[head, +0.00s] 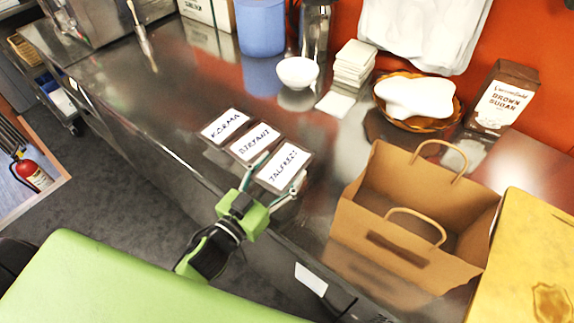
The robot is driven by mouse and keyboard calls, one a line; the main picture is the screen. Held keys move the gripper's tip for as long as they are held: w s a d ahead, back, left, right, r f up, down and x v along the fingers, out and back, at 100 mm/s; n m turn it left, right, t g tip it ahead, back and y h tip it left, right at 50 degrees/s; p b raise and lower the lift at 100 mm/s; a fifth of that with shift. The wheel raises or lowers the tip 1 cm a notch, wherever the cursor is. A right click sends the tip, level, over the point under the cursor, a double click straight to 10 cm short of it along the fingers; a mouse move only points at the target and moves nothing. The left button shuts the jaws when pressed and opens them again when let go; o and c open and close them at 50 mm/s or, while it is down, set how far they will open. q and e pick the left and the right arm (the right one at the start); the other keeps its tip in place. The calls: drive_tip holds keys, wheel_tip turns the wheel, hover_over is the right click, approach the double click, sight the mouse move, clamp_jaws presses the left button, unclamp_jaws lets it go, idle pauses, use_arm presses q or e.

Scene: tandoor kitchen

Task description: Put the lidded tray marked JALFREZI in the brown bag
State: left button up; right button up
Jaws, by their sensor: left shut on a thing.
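The lidded tray marked JALFREZI (284,166) is the nearest to the bag of three trays in a slanting row on the steel counter. My left gripper (283,166) reaches up from below and is shut on this tray, one finger along each side. Whether the tray is lifted off the counter I cannot tell. The brown bag (400,200) stands open and upright to the right, apart from the tray, with two looped handles. Its visible inside looks empty. My right gripper is not in view.
Trays marked BIRYANI (254,143) and KORMA (225,125) lie close beside it. A white bowl (298,73), napkin stack (352,64), basket (415,98) and brown sugar box (502,97) stand behind. A yellow board (530,260) is right of the bag. Counter between tray and bag is clear.

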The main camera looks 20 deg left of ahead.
sight(287, 167)
use_arm(q)
drive_tip(key=shift+w+d+f, duration=0.15)
drive_tip(key=shift+w+f, duration=0.15)
drive_tip(key=shift+w, duration=0.25)
drive_tip(key=shift+w+d+f, duration=0.15)
drive_tip(key=shift+w+f, duration=0.1)
drive_tip(key=shift+w, duration=0.25)
drive_tip(key=shift+w+f+p, duration=0.1)
drive_tip(key=shift+w+p, duration=0.2)
drive_tip(key=shift+p, duration=0.15)
drive_tip(key=shift+w+d+f, duration=0.1)
drive_tip(key=shift+f, duration=0.3)
drive_tip(key=o, duration=1.4)
